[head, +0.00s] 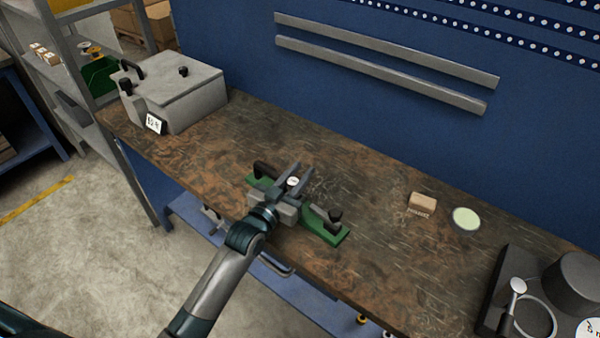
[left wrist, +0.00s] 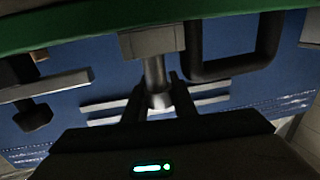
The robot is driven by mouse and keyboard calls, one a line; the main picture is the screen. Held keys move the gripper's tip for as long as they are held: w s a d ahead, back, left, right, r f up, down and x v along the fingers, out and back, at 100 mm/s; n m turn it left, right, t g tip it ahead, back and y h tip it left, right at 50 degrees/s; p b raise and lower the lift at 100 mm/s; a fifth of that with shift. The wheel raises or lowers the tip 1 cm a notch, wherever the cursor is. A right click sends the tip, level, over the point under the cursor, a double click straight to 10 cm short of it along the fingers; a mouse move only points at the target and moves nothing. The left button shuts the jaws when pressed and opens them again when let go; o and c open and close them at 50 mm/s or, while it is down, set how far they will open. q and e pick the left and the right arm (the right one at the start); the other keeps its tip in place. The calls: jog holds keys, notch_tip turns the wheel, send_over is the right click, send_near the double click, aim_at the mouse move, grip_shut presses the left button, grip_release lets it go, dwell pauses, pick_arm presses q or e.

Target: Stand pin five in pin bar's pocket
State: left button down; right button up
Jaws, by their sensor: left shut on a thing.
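A grey metal pin (left wrist: 155,75) with a white top (head: 293,181) is between the fingers of my left gripper (head: 296,178). In the left wrist view, which is upside down, the fingers (left wrist: 157,95) close around the pin near its free end. The pin's other end meets a grey block (left wrist: 151,41), apparently the pin bar. I cannot tell how deep the pin sits in a pocket. The block is on a green base (head: 327,233) with a black handle (left wrist: 236,67) and a dark knob (head: 335,214). My right gripper is not in view.
A grey lidded box (head: 178,95) stands at the bench's left end. A small wooden block (head: 422,200) and a pale green disc (head: 466,218) lie to the right. Dark equipment (head: 568,285) stands at the far right. The bench (head: 365,180) behind the green base is clear.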

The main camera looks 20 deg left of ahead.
aim_at(289, 187)
pick_arm(q)
jog(key=shift+f, duration=0.3)
jog(key=shift+s+d+f, duration=0.1)
jog(key=shift+s+f, duration=0.05)
jog(key=shift+f, duration=0.3)
jog(key=c, duration=1.5)
grip_release()
jog(key=shift+s+f+b, duration=0.1)
jog(key=shift+f+b, duration=0.05)
jog(key=shift+b, duration=0.15)
jog(key=shift+o, duration=0.2)
jog(key=shift+r+p, duration=0.3)
jog(key=shift+r, duration=0.2)
jog(key=shift+s+f, duration=0.1)
jog(key=v, duration=0.3)
jog(key=b+v, duration=0.1)
jog(key=v, duration=0.2)
jog(key=b+v, duration=0.1)
jog(key=v, duration=0.2)
jog(key=shift+s+a+r, duration=0.3)
jog(key=shift+r, duration=0.05)
jog(key=shift+b+v, duration=0.35)
jog(key=shift+v, duration=0.5)
